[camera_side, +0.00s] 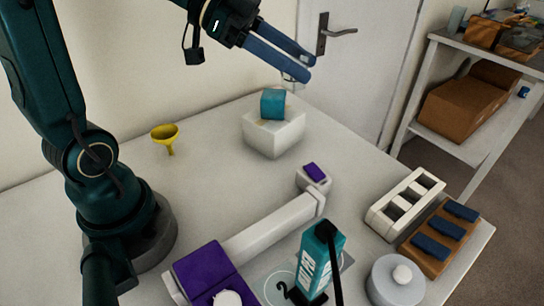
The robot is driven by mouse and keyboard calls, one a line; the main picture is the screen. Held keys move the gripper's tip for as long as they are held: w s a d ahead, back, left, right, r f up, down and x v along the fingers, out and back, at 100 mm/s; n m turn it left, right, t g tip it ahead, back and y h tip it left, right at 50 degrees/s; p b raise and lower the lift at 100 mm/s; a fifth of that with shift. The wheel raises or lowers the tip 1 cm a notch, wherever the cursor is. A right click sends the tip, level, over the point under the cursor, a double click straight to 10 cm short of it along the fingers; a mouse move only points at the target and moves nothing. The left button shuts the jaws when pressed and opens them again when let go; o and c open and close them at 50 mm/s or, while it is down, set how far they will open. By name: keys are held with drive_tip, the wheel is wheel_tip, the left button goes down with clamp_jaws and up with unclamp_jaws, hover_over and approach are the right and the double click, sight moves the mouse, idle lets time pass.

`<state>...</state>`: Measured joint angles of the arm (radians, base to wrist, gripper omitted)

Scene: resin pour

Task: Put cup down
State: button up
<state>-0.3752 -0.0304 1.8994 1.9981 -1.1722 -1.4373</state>
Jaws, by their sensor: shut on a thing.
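My gripper (308,67) is at the top centre, with its two blue fingers pointing right and slightly down. It is shut on the cup (288,76), a small clear vessel. Only a faint part of the cup shows below the fingers, and the rest is hidden or too transparent to make out. The cup is in the air, above and slightly right of a teal cube (273,103) on a white block (273,138).
A yellow funnel (165,136) stands at the left. In front are a long white fixture with purple pads (205,272), a teal carton (319,262), a round lidded pot (396,282), a white slotted rack (404,203) and a brown tray (462,233). White tabletop (210,185) lies bare between funnel and block.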

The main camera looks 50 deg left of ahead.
drive_tip(key=a+r+n+t+y, duration=0.2)
drive_tip(key=a+n+t+y, duration=0.2)
drive_tip(key=a+n+y, duration=0.1)
drive_tip(key=shift+s+a+r+n+y, duration=0.3)
drive_tip(key=shift+a+r+n+y, duration=0.15)
drive_tip(key=shift+n, duration=0.45)
drive_tip(key=shift+f, duration=0.1)
drive_tip(key=d+f+m+g+h, duration=0.1)
drive_tip(key=d+m+g+h, duration=0.1)
drive_tip(key=m, duration=0.1)
drive_tip(key=d+f+m+g+h, duration=0.1)
drive_tip(key=d+f+m+h, duration=0.1)
drive_tip(key=d, duration=0.1)
drive_tip(key=w+d+f+m+g+h, duration=0.1)
drive_tip(key=d+m+g+h, duration=0.1)
drive_tip(key=m+h, duration=0.1)
drive_tip(key=shift+d+f+m+g, duration=0.25)
drive_tip(key=shift+d+m+g, duration=0.05)
drive_tip(key=w+d+f+m+g+h, duration=0.1)
drive_tip(key=d+f+m+g, duration=0.2)
drive_tip(key=f, duration=0.6)
drive_tip(key=shift+d+m+g, duration=0.3)
drive_tip(key=shift+d+m, duration=0.1)
